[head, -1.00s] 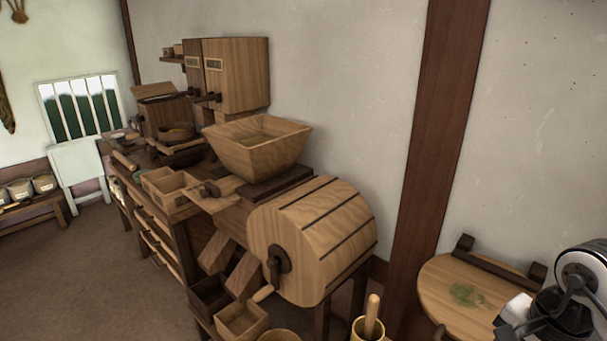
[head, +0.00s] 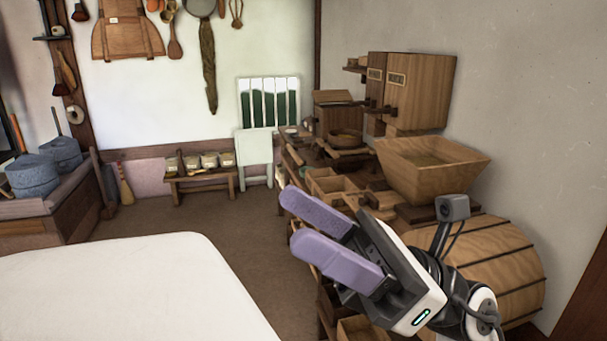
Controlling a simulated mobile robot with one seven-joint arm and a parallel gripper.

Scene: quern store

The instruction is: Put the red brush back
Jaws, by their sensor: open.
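No brush that is plainly red shows in the head view. A small brush with dark reddish bristles (head: 80,12) hangs at the top left by the wall. I cannot tell whether either is the red brush. My gripper (head: 295,219) is at the centre right, with its two purple fingers apart and nothing between them. It is in front of the workbench and hides part of it and of the drum.
A wooden hopper (head: 430,168) and a slatted wooden drum (head: 490,262) stand along the right wall. A low bench with pots (head: 205,182) is at the back wall. Grey querns (head: 30,177) stand at the left. The brown floor (head: 195,215) between is clear.

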